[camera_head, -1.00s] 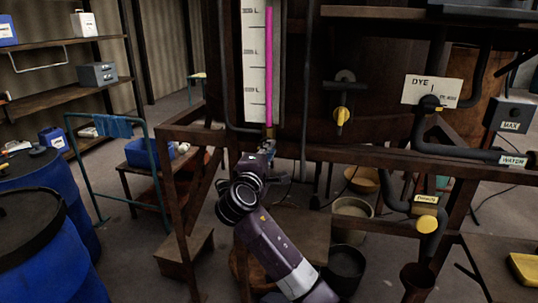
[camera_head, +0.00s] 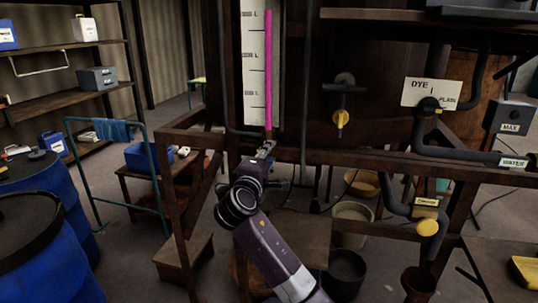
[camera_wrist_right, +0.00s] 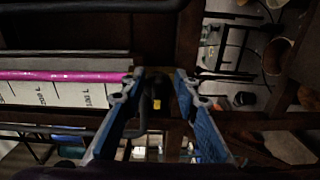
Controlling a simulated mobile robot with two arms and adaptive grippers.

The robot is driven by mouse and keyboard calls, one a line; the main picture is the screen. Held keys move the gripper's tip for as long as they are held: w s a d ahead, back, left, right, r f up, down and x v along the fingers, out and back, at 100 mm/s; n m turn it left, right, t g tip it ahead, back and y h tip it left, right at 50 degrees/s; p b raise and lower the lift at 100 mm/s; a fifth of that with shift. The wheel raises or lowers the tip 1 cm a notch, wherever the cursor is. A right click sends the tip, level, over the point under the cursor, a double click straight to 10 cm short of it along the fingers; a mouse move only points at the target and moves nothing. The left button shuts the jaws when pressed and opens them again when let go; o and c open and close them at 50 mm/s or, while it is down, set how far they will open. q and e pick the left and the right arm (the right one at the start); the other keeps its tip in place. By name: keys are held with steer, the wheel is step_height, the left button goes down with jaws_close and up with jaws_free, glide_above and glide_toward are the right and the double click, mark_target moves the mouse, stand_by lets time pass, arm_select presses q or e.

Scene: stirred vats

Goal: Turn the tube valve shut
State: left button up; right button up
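The pink-filled sight tube (camera_head: 268,70) stands upright against a white litre scale (camera_head: 254,60) on the vat front. It also shows lying sideways in the right wrist view (camera_wrist_right: 60,76). My right gripper (camera_head: 265,148) is at the tube's lower end, just in front of the wooden beam. In the right wrist view its two blue fingers (camera_wrist_right: 160,82) are spread apart. A dark fitting with a small yellow part (camera_wrist_right: 157,103) shows between them, apparently the tube valve; I cannot tell whether the fingers touch it. In the head view the gripper mostly hides this spot. My left gripper is not in view.
A tap with a yellow end (camera_head: 341,118) sits right of the tube. A DYE sign (camera_head: 432,92) and dark pipes are further right. The wooden beam (camera_head: 350,158) crosses below. Buckets (camera_head: 352,222) stand underneath; blue barrels (camera_head: 40,255) stand at the left.

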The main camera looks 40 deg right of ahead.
steer(key=shift+r, duration=0.1)
steer(key=v, duration=1.2)
